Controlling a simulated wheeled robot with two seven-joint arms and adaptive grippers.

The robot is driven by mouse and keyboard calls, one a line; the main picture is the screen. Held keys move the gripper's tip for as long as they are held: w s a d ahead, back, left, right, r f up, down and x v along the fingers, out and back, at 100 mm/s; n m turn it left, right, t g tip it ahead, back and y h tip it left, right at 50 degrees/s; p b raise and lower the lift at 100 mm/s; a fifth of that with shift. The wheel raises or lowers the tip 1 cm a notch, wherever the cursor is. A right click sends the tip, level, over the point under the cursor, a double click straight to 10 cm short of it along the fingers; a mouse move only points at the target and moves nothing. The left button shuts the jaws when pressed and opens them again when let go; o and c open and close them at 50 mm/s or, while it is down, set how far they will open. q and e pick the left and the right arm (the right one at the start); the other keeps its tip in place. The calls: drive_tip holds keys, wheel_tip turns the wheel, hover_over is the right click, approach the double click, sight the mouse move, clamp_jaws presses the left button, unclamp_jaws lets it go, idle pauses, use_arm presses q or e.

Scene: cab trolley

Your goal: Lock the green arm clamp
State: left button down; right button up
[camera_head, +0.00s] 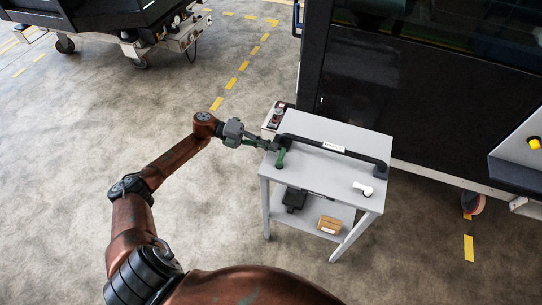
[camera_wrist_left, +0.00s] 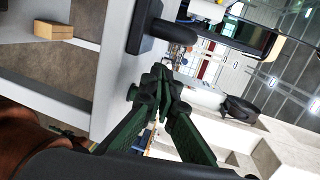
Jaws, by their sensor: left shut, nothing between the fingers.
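The green arm clamp (camera_head: 281,158) is a small green piece on the trolley top, at the left end of the black handlebar. My left gripper (camera_head: 273,147) reaches in from the left, with its green fingers right by the clamp. I cannot tell whether they touch it. In the left wrist view my left gripper (camera_wrist_left: 162,80) has its fingertips together, with nothing between them. The fingers look much like the clamp in colour, and I cannot make out the clamp clearly there. My right gripper is not in view.
The grey trolley (camera_head: 320,180) has a black handlebar (camera_head: 335,153), a white-topped knob (camera_head: 363,188) and a red button box (camera_head: 277,116). Its lower shelf holds a cardboard box (camera_head: 329,224) and a black item (camera_head: 294,199). A large dark cab (camera_head: 400,90) stands close behind.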

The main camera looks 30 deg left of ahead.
use_arm(q)
drive_tip(key=v, duration=1.2)
drive_tip(key=shift+a, duration=0.4)
drive_tip(key=shift+s, duration=0.1)
